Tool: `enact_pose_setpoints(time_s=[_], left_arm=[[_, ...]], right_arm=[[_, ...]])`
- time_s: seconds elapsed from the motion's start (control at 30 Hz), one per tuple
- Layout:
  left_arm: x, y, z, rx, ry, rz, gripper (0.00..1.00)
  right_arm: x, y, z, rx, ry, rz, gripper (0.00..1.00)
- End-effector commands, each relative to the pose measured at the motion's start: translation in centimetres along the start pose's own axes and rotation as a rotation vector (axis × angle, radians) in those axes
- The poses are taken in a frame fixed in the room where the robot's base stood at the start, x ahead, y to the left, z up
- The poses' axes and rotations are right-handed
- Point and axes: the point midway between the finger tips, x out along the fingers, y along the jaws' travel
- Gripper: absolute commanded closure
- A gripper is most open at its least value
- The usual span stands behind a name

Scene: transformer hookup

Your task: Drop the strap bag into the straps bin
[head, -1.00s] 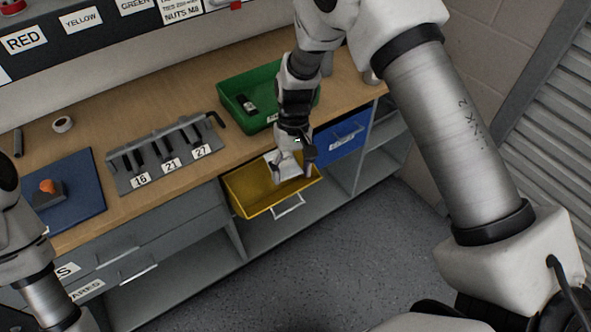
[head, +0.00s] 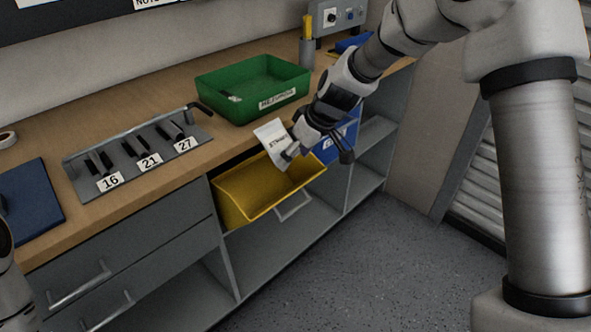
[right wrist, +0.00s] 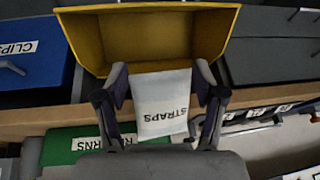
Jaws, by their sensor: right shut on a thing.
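The white strap bag (head: 270,140), printed STRAPS, is held by my right gripper (head: 312,150) above the yellow bin. In the right wrist view the bag (right wrist: 162,100) sits between the two fingers of the gripper (right wrist: 161,78), with its label facing the camera. The yellow bin (head: 235,207) is pulled out below the table's front edge. Its inside looks empty, and I see no label on it. In the right wrist view the bin (right wrist: 150,38) lies just beyond the bag. My left gripper is out of view; only part of that arm shows at the left edge.
A green returns bin (head: 225,97) stands on the table behind the bag. A blue clips bin (head: 340,140) is right of the yellow bin, partly behind my gripper. A grey tool rack (head: 130,160) stands to the left. Drawers with handles are below.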

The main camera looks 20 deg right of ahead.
Motion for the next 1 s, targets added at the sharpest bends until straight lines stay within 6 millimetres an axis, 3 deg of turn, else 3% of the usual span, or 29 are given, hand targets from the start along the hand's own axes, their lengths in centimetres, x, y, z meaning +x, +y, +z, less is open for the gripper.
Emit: enact_pose_setpoints(time_s=[0.4,1.0], left_arm=[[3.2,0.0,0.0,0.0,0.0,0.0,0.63],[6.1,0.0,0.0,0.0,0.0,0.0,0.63]], right_arm=[[5.5,0.7,-1.1,0.0,-0.004,0.001,0.94],[13.6,1.9,-3.2,0.001,-0.004,0.0,0.94]])
